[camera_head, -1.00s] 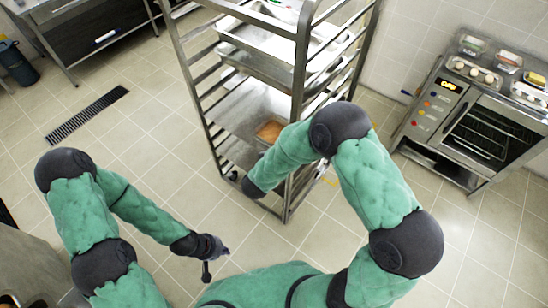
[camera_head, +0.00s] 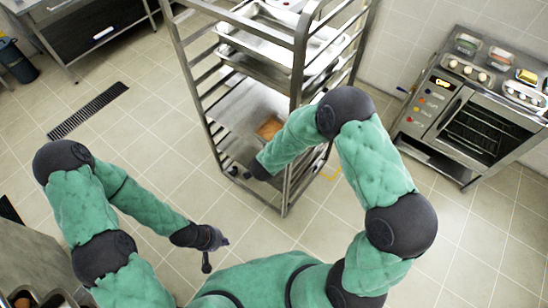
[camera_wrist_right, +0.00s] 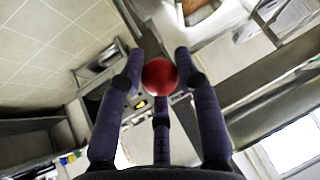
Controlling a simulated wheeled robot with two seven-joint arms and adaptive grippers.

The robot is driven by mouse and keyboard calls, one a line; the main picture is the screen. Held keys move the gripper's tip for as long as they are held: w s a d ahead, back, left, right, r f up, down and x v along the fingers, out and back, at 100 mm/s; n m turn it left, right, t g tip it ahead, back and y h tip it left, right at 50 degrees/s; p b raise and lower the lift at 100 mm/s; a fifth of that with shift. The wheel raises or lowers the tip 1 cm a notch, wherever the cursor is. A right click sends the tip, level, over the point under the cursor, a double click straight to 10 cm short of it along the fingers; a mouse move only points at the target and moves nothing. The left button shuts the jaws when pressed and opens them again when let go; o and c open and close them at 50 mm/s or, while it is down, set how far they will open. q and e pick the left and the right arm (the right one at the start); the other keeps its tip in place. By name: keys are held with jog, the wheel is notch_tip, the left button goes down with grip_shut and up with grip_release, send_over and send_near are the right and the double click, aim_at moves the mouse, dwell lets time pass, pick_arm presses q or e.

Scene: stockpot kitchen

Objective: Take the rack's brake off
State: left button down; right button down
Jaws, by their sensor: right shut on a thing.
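The rack (camera_head: 300,90) is a tall steel trolley with shelves and trays, standing on the tiled floor. In the right wrist view, a red round knob (camera_wrist_right: 160,76) sits between the fingers of my right gripper (camera_wrist_right: 160,80), which is shut on it. What the knob is fixed to is hidden. In the head view my right forearm reaches to the rack's lower front, and the right fingers cannot be made out. My left gripper (camera_head: 215,255) is empty, away from the rack at the lower left, with its fingers apart.
An oven (camera_head: 475,125) with small containers on top stands right of the rack. A steel table (camera_head: 95,30) and a dark bin (camera_head: 16,62) are at the upper left. A floor drain (camera_head: 88,110) lies left of the rack. The floor between is clear.

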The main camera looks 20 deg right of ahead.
jog(key=shift+w+r, duration=0.1)
jog(key=c, duration=0.9)
grip_release()
jog(key=v, duration=1.2)
notch_tip(320, 180, down, 14)
jog(key=n+y+b, duration=0.2)
jog(key=b, duration=0.6)
jog(key=s+f+n+g+y+b, duration=0.1)
jog(key=s+f+b, duration=0.3)
jog(key=f, duration=0.5)
jog(key=s+a+f+n+g+y+b, duration=0.1)
jog(key=s+f+g+y+b, duration=0.1)
jog(key=s+f, duration=0.4)
jog(key=s+f+n+g+y+b, duration=0.2)
jog(key=s+f+b, duration=0.4)
jog(key=f, duration=0.6)
jog(key=shift+a+g+y+b, duration=0.3)
jog(key=shift+g+b, duration=0.25)
jog(key=shift+g, duration=0.15)
